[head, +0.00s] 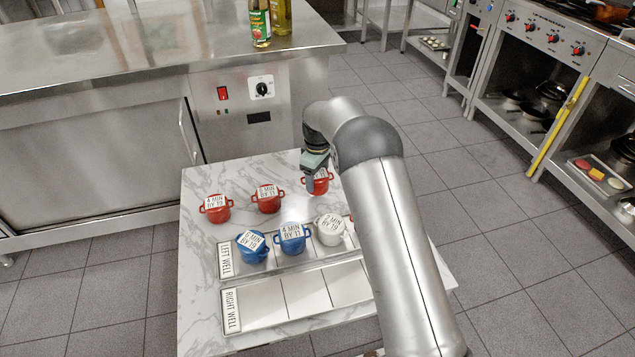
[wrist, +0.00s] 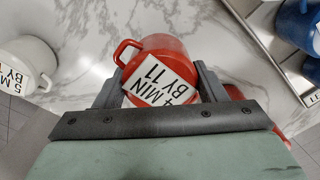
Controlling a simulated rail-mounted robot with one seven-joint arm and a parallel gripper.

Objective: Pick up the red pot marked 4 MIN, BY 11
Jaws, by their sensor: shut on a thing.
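The red pot marked 4 MIN, BY 11 (wrist: 158,62) is between the two fingers of my gripper (wrist: 152,88) in the wrist view, with its label facing the camera. My gripper is shut on it. In the head view my gripper (head: 316,170) is at the back of the marble table, and the held red pot (head: 318,186) shows just under it, partly covered. I cannot tell whether the pot touches the table. Two other red pots stand to its left, one near (head: 267,203) and one farther left (head: 216,213).
A tray marked LEFT WELL (head: 226,262) holds blue pots (head: 292,243) and a white pot (head: 330,236). The tray marked RIGHT WELL (head: 262,303) looks empty where visible. Another white pot (wrist: 30,62) is at the left in the wrist view. My arm hides the table's right side.

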